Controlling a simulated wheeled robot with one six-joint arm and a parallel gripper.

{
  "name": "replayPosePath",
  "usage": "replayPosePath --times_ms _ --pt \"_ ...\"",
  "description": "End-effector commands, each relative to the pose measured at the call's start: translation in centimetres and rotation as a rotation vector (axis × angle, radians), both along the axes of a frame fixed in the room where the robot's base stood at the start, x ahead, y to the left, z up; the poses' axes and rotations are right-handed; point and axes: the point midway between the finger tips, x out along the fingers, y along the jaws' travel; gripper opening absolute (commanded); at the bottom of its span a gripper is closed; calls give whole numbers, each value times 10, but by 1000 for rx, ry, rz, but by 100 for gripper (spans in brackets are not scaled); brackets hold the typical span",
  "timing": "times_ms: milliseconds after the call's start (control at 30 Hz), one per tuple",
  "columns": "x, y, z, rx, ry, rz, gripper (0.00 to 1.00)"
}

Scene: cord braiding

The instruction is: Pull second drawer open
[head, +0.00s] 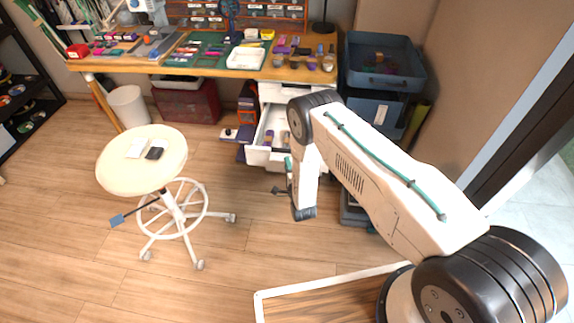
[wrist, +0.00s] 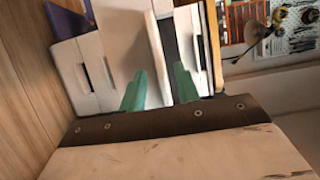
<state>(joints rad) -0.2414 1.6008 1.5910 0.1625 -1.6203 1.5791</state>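The white drawer unit (head: 285,92) stands under the right part of the workbench. One drawer (head: 258,156) below its top front is pulled out, with small items inside. My gripper (head: 286,178) is in front of and to the right of this drawer, partly hidden by my arm. White drawer fronts (wrist: 128,40) with dark handle slots lie beyond the fingers, and a dark gap shows between panels. I cannot tell whether the fingers touch a drawer.
A round stool (head: 142,160) stands on the floor at left. The workbench (head: 130,66) carries tools and trays. A blue bin (head: 383,70) stands right of the drawers. A dark red box (head: 188,104) and a white bin (head: 128,106) are under the bench. Floor before the drawers is mostly clear.

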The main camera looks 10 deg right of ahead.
Motion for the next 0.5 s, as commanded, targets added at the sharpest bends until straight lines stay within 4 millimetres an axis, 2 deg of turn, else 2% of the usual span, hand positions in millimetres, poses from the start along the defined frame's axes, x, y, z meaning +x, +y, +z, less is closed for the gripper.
replayPosePath --times_ms 100,300,500 --pt "-22 -1 -1 -1 5 1 32" --pt "-53 -3 -1 -1 3 3 32" --pt "-66 -4 0 0 1 2 32"
